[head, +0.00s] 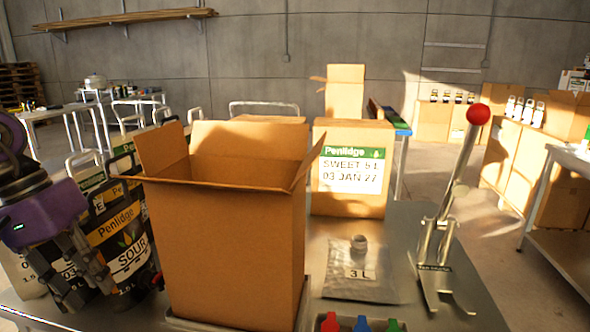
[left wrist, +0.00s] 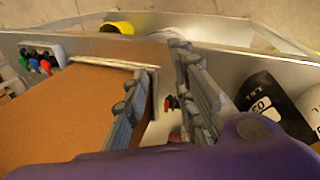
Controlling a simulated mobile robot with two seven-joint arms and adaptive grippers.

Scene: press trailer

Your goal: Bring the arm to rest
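My left gripper (head: 82,275), with a purple body and dark fingers, is at the left edge of the head view, beside the open box and in front of the dark pouch. In the left wrist view its fingers (left wrist: 165,68) stand apart with nothing between them. The press lever (head: 460,165), a metal arm with a red ball knob (head: 478,114), stands raised and tilted to the right at the table's right side. My left gripper is well apart from it. My right gripper is not in view.
A large open cardboard box (head: 235,245) stands close to the right of my left gripper. A black "Penlidge SOUR" pouch (head: 122,240) stands behind the gripper. A flat silver 3 L pouch (head: 358,280) lies between box and press. A labelled box (head: 350,205) stands behind it.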

